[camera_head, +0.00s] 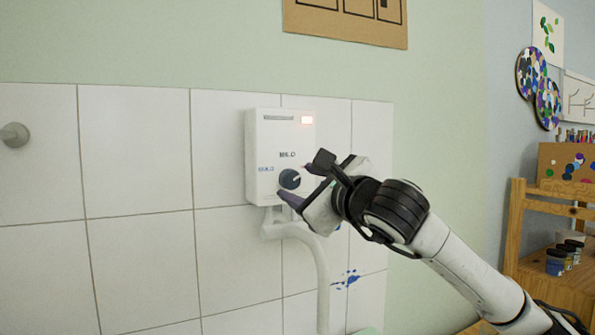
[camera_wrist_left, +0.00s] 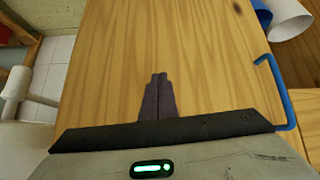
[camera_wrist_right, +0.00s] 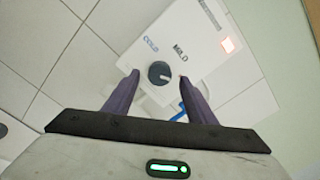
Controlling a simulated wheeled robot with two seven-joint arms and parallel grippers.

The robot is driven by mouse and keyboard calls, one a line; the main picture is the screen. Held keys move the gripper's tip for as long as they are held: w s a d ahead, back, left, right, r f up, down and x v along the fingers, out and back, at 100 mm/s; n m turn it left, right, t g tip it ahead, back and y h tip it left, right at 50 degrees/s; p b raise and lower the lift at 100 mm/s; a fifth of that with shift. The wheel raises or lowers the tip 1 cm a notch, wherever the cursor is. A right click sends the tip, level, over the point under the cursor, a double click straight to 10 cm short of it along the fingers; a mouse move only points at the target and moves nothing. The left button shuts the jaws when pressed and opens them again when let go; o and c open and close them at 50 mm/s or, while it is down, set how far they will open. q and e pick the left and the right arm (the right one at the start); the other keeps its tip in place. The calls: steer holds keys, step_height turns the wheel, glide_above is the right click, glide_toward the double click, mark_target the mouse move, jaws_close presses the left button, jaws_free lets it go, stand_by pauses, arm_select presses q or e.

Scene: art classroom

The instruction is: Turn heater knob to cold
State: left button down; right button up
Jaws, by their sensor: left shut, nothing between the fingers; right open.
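The white heater box (camera_head: 262,135) is fixed to the tiled wall, with "MILD" printed above its knob and a blue label to the left. The dark round knob (camera_head: 290,179) is on its front, with a pale pointer mark. In the right wrist view the knob (camera_wrist_right: 159,73) lies between the fingertips of my right gripper (camera_wrist_right: 157,77), which are open on either side of it with gaps. The label there reads "COLD". My right gripper (camera_head: 296,184) reaches in from the right. My left gripper (camera_wrist_left: 158,77) is shut and empty above a wooden surface.
A white pipe (camera_head: 322,270) runs down from the heater. A wooden shelf (camera_head: 515,225) with paint jars (camera_head: 556,262) stands at the right. A blue bent rod (camera_wrist_left: 283,90) and paper rolls (camera_wrist_left: 290,18) show by the wooden surface (camera_wrist_left: 215,60).

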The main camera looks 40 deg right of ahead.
steer(key=shift+x, duration=0.8)
steer(key=shift+w, duration=0.1)
steer(key=c, duration=1)
arm_select(q)
steer(key=shift+w+d+r, duration=0.1)
steer(key=shift+w+r, duration=0.25)
steer(key=shift+r, duration=0.25)
arm_select(e)
steer(key=shift+c, duration=0.2)
